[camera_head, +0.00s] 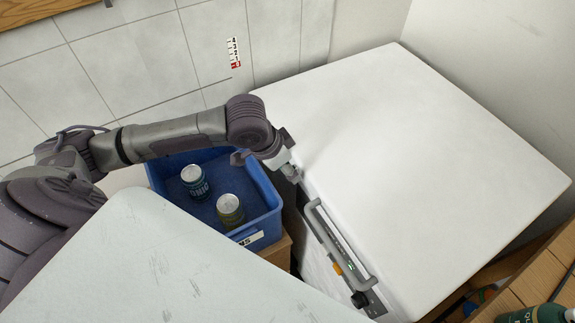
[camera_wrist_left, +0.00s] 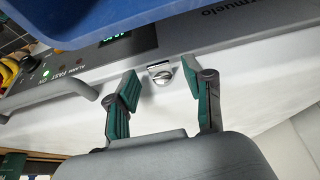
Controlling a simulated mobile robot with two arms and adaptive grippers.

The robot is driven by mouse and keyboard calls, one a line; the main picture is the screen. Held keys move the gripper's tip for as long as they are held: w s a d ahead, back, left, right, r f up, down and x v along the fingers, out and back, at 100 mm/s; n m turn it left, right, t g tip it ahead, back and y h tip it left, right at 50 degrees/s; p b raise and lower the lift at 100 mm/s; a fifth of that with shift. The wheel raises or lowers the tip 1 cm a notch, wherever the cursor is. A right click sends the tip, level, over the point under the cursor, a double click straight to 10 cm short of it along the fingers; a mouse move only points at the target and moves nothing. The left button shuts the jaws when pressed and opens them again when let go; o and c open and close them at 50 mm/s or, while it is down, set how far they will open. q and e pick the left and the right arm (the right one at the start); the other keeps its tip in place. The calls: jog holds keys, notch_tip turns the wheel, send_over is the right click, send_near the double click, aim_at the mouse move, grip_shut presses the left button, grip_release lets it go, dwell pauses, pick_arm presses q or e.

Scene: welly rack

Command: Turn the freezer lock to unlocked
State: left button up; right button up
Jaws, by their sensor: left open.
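The white chest freezer (camera_head: 430,170) stands at the right of the head view with its lid shut. The freezer lock (camera_wrist_left: 162,76) shows in the left wrist view as a small round silver knob with a small plate above it, on the freezer's front panel. My left gripper (camera_head: 291,171) is at the freezer's front edge. In the wrist view it is open (camera_wrist_left: 163,83), one finger on each side of the knob, with gaps visible between. In the head view the knob is too hidden by the gripper to make out. My right gripper is not in view.
A blue crate (camera_head: 262,226) with two cans (camera_head: 195,182) stands close beside my left gripper. The freezer handle (camera_head: 328,236) runs along the front edge. A pale lid or tabletop (camera_head: 150,260) fills the near left. A wooden shelf (camera_head: 535,268) and green bottle (camera_head: 535,314) are lower right.

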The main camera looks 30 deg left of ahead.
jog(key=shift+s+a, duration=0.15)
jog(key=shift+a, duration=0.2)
pick_arm(q)
grip_shut()
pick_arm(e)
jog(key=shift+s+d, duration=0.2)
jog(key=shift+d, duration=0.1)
pick_arm(q)
jog(key=shift+d+r+p, duration=0.1)
jog(key=shift+p, duration=0.35)
jog(key=y+p, duration=0.1)
jog(key=t+y+p, duration=0.1)
jog(key=p, duration=0.1)
jog(key=shift+s+d+m+t, duration=0.2)
jog(key=shift+d+m+t, duration=0.1)
jog(key=shift+s+d+f+m+t+y+p, duration=0.15)
jog(key=shift+t+y+p, duration=0.2)
jog(key=shift+y+p, duration=0.2)
jog(key=shift+f+m+t+y+p, duration=0.1)
jog(key=shift+t+y+p, duration=0.2)
jog(key=shift+y+p, duration=0.25)
jog(key=shift+s+d+f+m+t+y+p, duration=0.15)
jog(key=shift+t+y+p, duration=0.25)
jog(key=shift+y, duration=0.3)
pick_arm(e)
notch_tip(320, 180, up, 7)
pick_arm(q)
jog(key=shift+w, duration=0.1)
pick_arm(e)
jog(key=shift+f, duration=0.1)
